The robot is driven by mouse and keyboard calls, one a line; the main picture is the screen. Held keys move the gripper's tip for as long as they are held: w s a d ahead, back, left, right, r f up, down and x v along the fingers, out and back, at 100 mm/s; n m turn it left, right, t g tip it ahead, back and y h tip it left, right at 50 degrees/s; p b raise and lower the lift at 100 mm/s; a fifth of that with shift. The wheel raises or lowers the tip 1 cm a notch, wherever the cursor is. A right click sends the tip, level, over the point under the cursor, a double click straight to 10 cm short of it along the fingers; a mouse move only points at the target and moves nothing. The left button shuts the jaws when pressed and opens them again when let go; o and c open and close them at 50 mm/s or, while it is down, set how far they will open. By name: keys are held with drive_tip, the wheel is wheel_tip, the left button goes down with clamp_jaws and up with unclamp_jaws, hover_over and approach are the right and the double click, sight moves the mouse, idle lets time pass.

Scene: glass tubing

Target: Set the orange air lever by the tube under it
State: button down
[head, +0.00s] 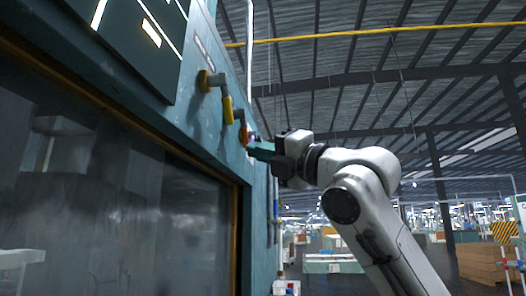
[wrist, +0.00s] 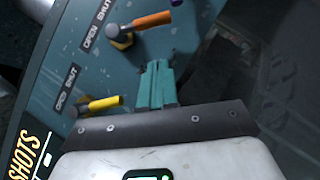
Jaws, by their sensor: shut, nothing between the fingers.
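The orange lever (wrist: 152,20) sticks out from a brass-coloured hub on the teal panel in the wrist view, with the words OPEN and SHUT beside the hub. It shows small in the head view (head: 243,132). My gripper (wrist: 157,66) has its teal fingers together and empty. The fingertips are close to the panel, below the orange lever in the wrist view, and look apart from it. In the head view my gripper (head: 252,150) is just right of and below the lever. I cannot make out a tube under the lever.
A yellow lever (wrist: 103,104) with its own OPEN and SHUT marks sits left of my fingers; it also shows in the head view (head: 228,109). A purple-handled part (wrist: 176,3) is at the wrist view's top edge. A dark window (head: 120,190) fills the panel's lower part.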

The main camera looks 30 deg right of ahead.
drive_tip(key=b+v, duration=0.2)
drive_tip(key=v, duration=0.6)
drive_tip(key=shift+d+f, duration=0.3)
drive_tip(key=shift+d, duration=0.05)
drive_tip(key=shift+w, duration=0.1)
